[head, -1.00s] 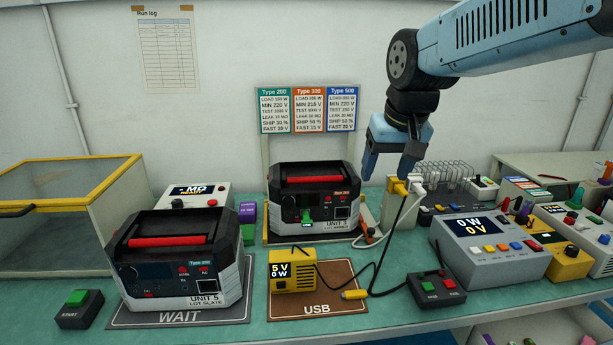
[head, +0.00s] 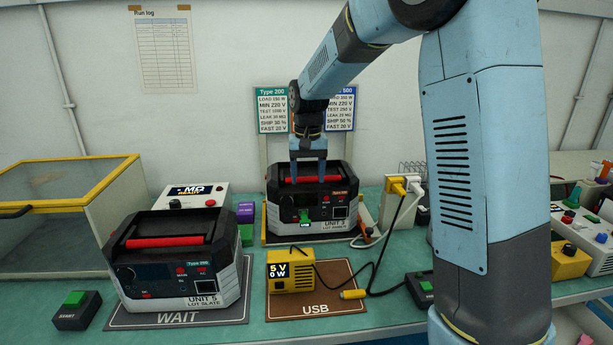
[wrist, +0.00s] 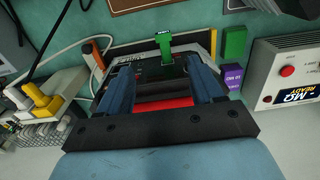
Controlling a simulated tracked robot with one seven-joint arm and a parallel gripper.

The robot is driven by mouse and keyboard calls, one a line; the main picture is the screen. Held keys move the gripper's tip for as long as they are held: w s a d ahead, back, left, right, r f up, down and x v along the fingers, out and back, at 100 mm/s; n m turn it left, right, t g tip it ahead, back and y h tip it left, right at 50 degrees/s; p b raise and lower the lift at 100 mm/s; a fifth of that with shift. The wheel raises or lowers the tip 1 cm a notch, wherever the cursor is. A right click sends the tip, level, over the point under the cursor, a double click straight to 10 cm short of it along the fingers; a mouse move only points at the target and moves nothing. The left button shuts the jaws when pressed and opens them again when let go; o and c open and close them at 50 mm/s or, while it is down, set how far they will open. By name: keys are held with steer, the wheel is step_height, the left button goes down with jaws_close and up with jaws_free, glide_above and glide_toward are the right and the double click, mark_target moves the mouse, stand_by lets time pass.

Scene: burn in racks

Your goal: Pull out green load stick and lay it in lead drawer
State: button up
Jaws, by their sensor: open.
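The green load stick (head: 304,216) is plugged into the front of Unit 3 (head: 325,226), a black and grey box with a red handle. In the wrist view the stick (wrist: 166,42) stands out from the unit's front, beyond the fingertips and between them in the picture. My gripper (head: 308,178) points down at the unit's red handle in the head view; its fingers (wrist: 160,72) are spread and empty in the wrist view. Whether they touch the handle cannot be told. I cannot make out a lead drawer.
Unit 5 (head: 180,262) stands on the WAIT mat at front left. A yellow USB meter (head: 291,271) with a cable sits on the brown mat (head: 340,270). Yellow and white plugs (head: 406,187) stand right of Unit 3. Purple and green blocks (head: 246,210) stand left of it.

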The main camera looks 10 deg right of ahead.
mark_target(305, 222)
steer(key=f, duration=1.4)
steer(key=shift+w+a+f, duration=0.3)
jaws_close()
stand_by(0.6)
